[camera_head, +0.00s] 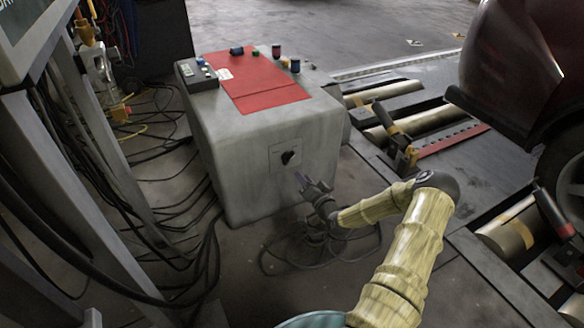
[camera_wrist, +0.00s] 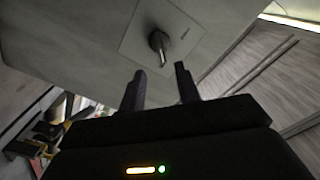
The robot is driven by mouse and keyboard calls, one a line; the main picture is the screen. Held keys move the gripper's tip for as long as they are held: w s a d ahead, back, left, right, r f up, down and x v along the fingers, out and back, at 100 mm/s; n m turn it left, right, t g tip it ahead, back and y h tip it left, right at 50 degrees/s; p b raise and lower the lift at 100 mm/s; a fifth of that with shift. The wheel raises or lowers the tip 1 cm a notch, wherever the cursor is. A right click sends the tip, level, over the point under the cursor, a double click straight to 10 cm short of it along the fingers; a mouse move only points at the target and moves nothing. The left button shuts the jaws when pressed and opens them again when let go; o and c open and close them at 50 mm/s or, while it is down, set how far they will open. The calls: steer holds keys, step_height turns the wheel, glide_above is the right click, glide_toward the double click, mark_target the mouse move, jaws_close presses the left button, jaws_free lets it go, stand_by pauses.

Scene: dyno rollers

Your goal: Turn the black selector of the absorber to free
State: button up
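The absorber (camera_head: 238,150) is a grey box standing left of centre in the head view. Its black selector (camera_head: 288,158) sits on a square plate on the front face. In the wrist view the selector (camera_wrist: 158,42) is a dark knob with a lighter bar, on a pale plate (camera_wrist: 176,22) with small lettering too blurred to read. My gripper (camera_head: 312,184) is in front of and just below the selector, apart from it. In the wrist view its two dark fingers (camera_wrist: 158,86) are spread with nothing between them, and the selector lies just beyond their tips.
A red mat (camera_head: 262,84), a black control box (camera_head: 197,76) and small coloured items lie on the absorber's top. Cables (camera_head: 170,240) cover the floor at left and below. Metal rollers (camera_head: 424,118) and a dark red car (camera_head: 515,60) are at right.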

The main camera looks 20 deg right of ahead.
mark_target(290, 160)
steer(key=w+b, duration=0.4)
steer(key=w, duration=0.5)
steer(key=shift+w+a, duration=0.15)
steer(key=shift+w, duration=0.25)
jaws_close()
